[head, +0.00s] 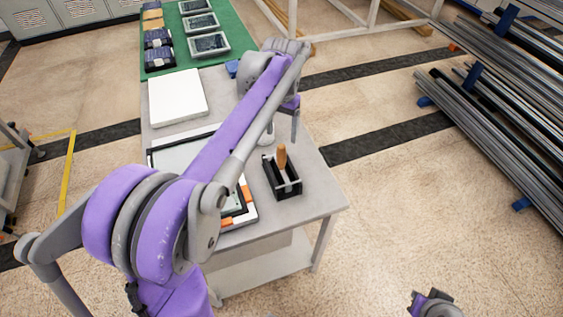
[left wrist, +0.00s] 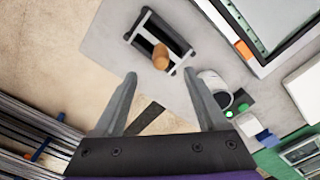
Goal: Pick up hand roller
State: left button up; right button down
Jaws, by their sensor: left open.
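The hand roller, with its orange-brown handle (head: 282,157) pointing up, sits in a black cradle (head: 287,188) near the table's right edge. In the left wrist view the handle (left wrist: 161,57) shows end-on, just beyond the fingertips, with the black cradle (left wrist: 146,22) around it. My left gripper (head: 284,128) is above the table on the far side of the roller.
A framed panel (head: 168,157) lies on the table, partly behind my left arm. A white slab (head: 177,97) and a green mat (head: 227,45) with trays lie farther back. A white cylinder (left wrist: 213,83) stands close to the cradle. Metal bars (head: 500,130) are racked at right.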

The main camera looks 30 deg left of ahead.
aim_at(281, 146)
pick_arm(q)
notch_tip(281, 146, down, 9)
jog(key=shift+a+r, duration=0.1)
jog(key=shift+r, duration=0.05)
grip_shut()
dwell(0.5)
dwell(1.1)
